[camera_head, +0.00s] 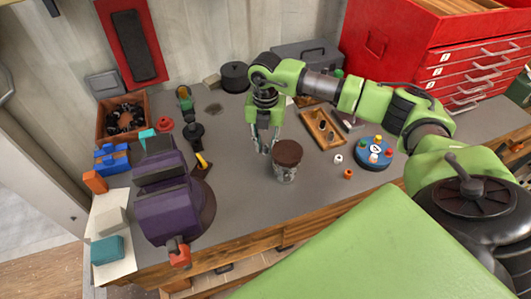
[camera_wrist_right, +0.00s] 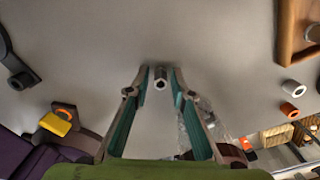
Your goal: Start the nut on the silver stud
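My right gripper (camera_head: 264,146) points down over the grey bench, just left of a clear jar with a brown lid. A white-silver nut (camera_head: 338,159) and an orange nut (camera_head: 348,174) lie loose on the bench. I cannot clearly pick out the silver stud. My left gripper is out of view.
The lidded jar (camera_head: 285,174) is close beside my right gripper. A wooden tray (camera_head: 309,116) and a blue round holder (camera_head: 371,163) with coloured pieces stand to the right. A purple vise-like machine (camera_head: 170,205) stands left. The front middle of the bench is clear.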

